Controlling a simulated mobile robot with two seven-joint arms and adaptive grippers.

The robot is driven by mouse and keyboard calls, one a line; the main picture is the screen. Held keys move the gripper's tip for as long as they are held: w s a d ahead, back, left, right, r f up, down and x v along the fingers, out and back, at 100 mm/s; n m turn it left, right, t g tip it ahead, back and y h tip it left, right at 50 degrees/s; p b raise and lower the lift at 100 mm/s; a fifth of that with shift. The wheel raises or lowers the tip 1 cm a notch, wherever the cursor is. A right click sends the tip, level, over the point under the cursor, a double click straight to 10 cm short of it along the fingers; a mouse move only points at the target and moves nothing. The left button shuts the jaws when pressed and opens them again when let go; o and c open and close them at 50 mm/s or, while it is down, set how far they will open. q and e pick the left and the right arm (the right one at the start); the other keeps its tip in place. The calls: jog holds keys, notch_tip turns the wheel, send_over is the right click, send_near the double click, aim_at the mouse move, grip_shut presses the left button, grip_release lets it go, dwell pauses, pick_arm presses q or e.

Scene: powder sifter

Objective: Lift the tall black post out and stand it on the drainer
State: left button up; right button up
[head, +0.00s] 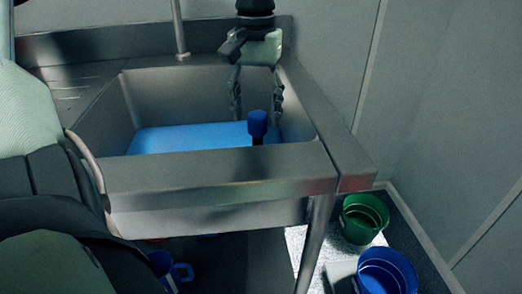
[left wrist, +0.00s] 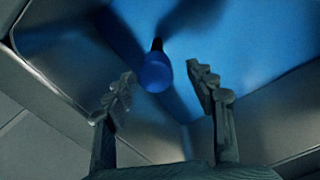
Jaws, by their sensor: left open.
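The black post (head: 258,140) with a blue rounded top stands in the sink basin. Its lower part is hidden behind the front rim in the head view. In the left wrist view the blue top of the black post (left wrist: 157,73) shows between the two fingers, with a dark shaft beyond it. My left gripper (head: 257,118) is open, fingers pointing down into the basin, with a gap visible on both sides of the top. I see no finger touching it. The ridged metal drainer (head: 72,92) lies left of the basin. My right gripper is not in view.
The steel sink's front rim (head: 200,172) and right rim (head: 315,110) border the basin. Blue water or a blue floor (head: 185,138) fills its bottom. A tap pipe (head: 179,28) rises behind. A green bucket (head: 363,218) and a blue bucket (head: 387,272) stand below right.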

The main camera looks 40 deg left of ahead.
aim_at(257, 134)
pick_arm(q)
jog(key=f, duration=0.5)
jog(key=shift+s+d+f, duration=0.1)
jog(key=shift+d+f, duration=0.15)
jog(key=shift+f, duration=0.05)
grip_shut()
